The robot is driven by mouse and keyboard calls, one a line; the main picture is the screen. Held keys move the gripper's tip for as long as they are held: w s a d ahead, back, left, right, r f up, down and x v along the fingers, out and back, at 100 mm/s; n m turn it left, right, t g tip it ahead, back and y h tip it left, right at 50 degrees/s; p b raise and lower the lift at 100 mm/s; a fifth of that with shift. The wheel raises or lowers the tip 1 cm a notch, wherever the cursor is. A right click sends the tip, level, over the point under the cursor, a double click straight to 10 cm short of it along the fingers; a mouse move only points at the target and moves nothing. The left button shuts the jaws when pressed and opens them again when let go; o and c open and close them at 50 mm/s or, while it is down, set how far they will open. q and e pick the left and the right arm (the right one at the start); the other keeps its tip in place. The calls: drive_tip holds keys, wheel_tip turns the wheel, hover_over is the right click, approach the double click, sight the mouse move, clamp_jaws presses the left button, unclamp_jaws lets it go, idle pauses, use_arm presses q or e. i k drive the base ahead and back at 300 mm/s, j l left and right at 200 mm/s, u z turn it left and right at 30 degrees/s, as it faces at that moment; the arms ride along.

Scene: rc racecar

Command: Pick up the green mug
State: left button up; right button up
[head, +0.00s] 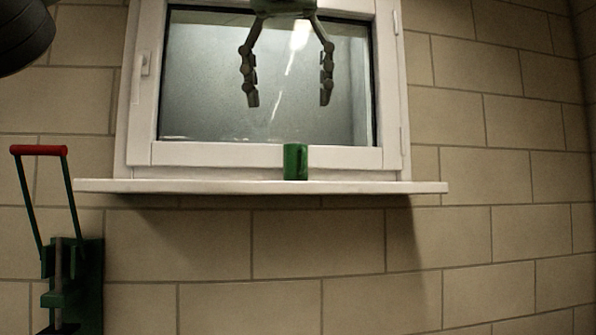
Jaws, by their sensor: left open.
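The green mug (295,162) stands upright on the white window sill (180,186), a little right of the sill's middle. No handle can be made out on it. My left gripper (288,98) hangs at the top of the head view with its two fingers spread and pointing down. Nothing is between the fingers. The mug is below the fingertips in the picture and apart from them, slightly right of the midpoint between them. My right gripper is not in the head view.
A closed white-framed window (140,100) rises behind the sill, with a handle (144,64) at its left. A dark green device with a red-topped lever (39,150) stands at the lower left. The rest of the sill is bare. Tan block wall (500,220) surrounds the window.

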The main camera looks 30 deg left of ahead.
sight(296, 155)
drive_tip(key=i+j, duration=0.6)
drive_tip(key=i, duration=0.25)
